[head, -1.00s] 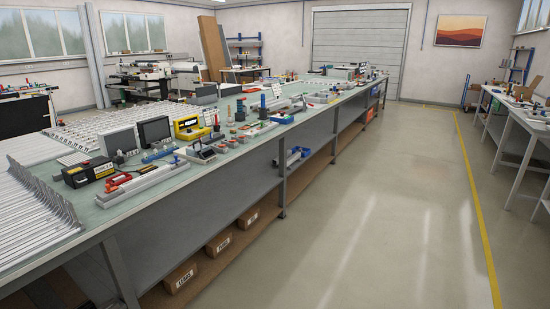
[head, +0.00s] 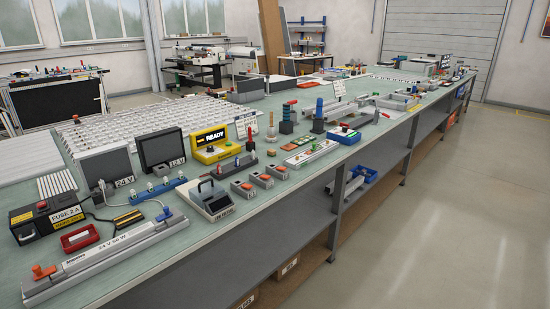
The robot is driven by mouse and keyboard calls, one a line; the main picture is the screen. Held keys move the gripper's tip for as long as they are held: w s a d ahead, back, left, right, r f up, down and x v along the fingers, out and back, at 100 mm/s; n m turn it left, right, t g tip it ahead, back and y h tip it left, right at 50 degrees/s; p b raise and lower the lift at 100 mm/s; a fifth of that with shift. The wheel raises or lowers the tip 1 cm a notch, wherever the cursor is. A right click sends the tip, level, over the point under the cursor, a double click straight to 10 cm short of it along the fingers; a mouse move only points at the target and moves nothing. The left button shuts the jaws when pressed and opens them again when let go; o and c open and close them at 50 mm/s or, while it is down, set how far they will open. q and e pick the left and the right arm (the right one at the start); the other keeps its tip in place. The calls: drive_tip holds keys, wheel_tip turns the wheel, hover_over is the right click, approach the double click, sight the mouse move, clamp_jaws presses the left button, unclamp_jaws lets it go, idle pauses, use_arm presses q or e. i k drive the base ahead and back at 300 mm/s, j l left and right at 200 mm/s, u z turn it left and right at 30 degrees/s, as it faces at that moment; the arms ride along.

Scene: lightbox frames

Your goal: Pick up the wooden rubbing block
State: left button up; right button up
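I cannot make out a wooden rubbing block in the head view; many items on the long workbench (head: 262,208) are small or partly hidden behind others. Neither of my grippers shows in the head view.
The bench's near end holds a black fuse box (head: 47,216), a long grey bar fixture (head: 103,256), dark panels (head: 161,149), a yellow READY unit (head: 210,144) and a grey handled box (head: 212,199). More tools stand farther back. Clear floor (head: 435,235) lies right of the bench.

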sight(270, 152)
drive_tip(key=i+l+u, duration=0.1)
drive_tip(key=i+l, duration=0.2)
drive_tip(key=i+l+u, duration=0.15)
drive_tip(key=i+l, duration=0.2)
drive_tip(key=i+l+u, duration=0.1)
drive_tip(key=i+l, duration=0.15)
drive_tip(key=i+l+u, duration=0.1)
drive_tip(key=i+l, duration=0.2)
drive_tip(key=l, duration=0.2)
drive_tip(key=i+l+u, duration=0.1)
drive_tip(key=i+l, duration=0.15)
drive_tip(key=l, duration=0.15)
drive_tip(key=i+l+u, duration=0.15)
drive_tip(key=l, duration=0.25)
drive_tip(key=i, duration=0.1)
